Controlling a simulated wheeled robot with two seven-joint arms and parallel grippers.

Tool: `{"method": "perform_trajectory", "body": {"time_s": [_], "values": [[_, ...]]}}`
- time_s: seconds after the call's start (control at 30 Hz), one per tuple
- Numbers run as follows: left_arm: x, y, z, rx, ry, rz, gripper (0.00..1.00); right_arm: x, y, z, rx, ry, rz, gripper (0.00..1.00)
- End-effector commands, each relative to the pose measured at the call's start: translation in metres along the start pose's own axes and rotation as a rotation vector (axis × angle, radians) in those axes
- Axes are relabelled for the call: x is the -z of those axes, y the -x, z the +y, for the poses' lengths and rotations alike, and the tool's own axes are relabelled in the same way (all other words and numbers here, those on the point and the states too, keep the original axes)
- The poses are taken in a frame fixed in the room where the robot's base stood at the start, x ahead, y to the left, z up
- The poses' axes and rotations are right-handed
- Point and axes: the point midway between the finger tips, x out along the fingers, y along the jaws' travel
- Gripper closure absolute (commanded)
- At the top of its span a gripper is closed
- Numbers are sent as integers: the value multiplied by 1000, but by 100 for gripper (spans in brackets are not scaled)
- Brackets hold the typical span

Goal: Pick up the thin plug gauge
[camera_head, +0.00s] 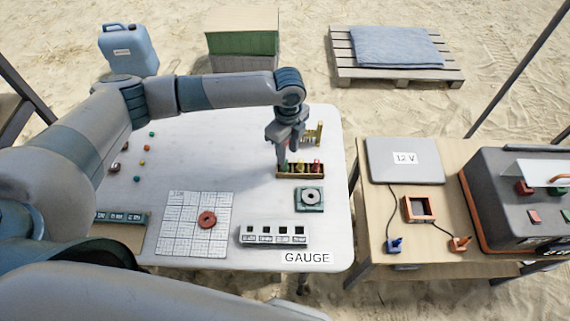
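A small wooden rack (301,176) stands at the right back of the white table. Several small plug gauges with coloured ends stand in it; a red one (317,166) is at its right end. I cannot tell by size which gauge is the thin one. My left gripper (282,164) points down over the left part of the rack, with its fingertips close to the gauges there. The fingers partly hide the gauges at that end. I cannot see whether the fingers are open or hold anything. My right gripper is not in view.
A yellow stand (314,133) is just behind the rack. A red ring (207,218) lies on a gridded sheet (178,238). Small coloured balls lie at the left.

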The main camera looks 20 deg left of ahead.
Motion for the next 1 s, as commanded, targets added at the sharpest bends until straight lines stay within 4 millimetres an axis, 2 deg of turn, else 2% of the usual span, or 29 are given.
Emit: {"method": "perform_trajectory", "body": {"time_s": [0.27,0.47,0.97,1.0], "values": [[-6,-25,6,-3,1,0,65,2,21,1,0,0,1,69],[-6,-47,6,-1,1,-1,65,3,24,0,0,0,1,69],[-6,-49,5,0,0,0,65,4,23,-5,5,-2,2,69],[-6,-49,5,0,0,0,72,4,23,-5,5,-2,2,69]]}}
